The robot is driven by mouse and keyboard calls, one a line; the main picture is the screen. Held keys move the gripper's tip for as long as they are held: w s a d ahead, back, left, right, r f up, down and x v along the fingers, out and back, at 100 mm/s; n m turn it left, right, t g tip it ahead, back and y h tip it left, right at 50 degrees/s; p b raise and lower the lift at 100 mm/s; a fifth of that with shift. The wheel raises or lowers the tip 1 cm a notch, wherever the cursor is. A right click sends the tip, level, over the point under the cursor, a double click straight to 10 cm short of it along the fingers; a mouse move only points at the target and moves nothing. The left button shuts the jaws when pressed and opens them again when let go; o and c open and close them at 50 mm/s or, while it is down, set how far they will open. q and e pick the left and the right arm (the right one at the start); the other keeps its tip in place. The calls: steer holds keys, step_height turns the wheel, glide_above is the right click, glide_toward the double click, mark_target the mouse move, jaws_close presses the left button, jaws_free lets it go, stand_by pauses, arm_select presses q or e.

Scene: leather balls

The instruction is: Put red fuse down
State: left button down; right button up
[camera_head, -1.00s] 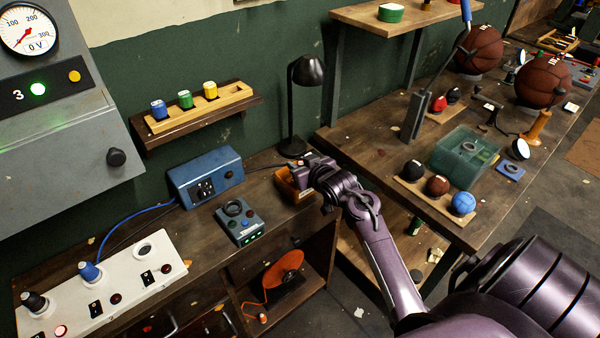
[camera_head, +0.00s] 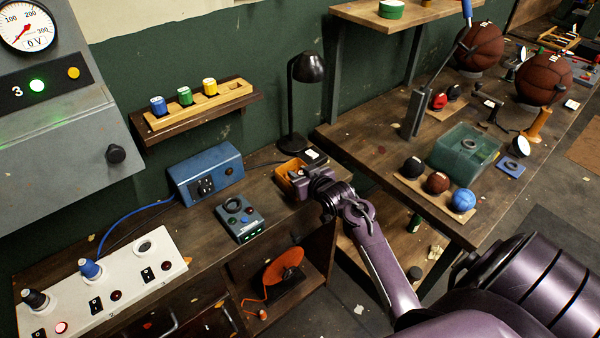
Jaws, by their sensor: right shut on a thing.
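My right gripper (camera_head: 300,184) is low over the bench, at the front of a small orange-brown wooden tray (camera_head: 284,178). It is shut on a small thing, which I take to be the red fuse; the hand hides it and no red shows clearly. I cannot tell whether it touches the tray. On the wall shelf, a wooden rack (camera_head: 236,94) holds a blue fuse (camera_head: 158,106), a green fuse (camera_head: 185,96) and a yellow fuse (camera_head: 210,87). The rack's right end is empty. My left gripper is not in view.
A black lamp (camera_head: 308,70) stands behind the tray. A blue socket box (camera_head: 206,174) and a small grey button box (camera_head: 239,218) stand left of it. A white switch panel (camera_head: 105,280) lies front left. The right-hand table (camera_head: 400,225) carries several balls.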

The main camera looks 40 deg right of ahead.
steer(key=o, duration=0.7)
steer(key=shift+o, duration=0.4)
steer(key=shift+r, duration=0.2)
steer(key=shift+r+p, duration=0.3)
steer(key=shift+r, duration=0.2)
steer(key=d+b+v, duration=0.1)
steer(key=v, duration=1.1)
steer(key=shift+a, duration=0.45)
